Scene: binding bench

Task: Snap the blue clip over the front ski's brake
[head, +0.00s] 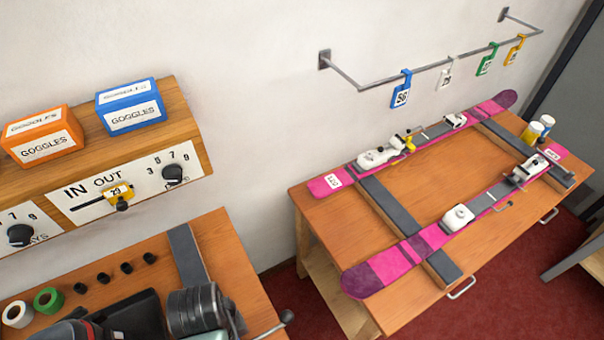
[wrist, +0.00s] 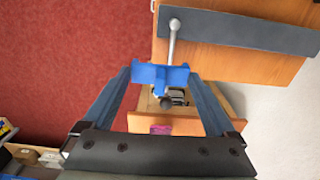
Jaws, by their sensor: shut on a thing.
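The front ski (head: 412,255) is pink and purple and lies across the near side of the right bench. It carries a white binding toe piece (head: 457,217) and a heel piece (head: 527,170). A thin brake arm (head: 504,205) appears to stick out beside the heel piece. The back ski (head: 335,181) lies behind it, with a yellow clip (head: 408,143) at its binding. In the wrist view, my gripper (wrist: 161,78) is shut on the blue clip (wrist: 160,72), held between its two blue fingers. My gripper is not in the head view.
A rail (head: 430,67) with numbered tags runs above. The left bench (head: 232,262) holds tape rolls and a vise. Red carpet (wrist: 70,60) shows below.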

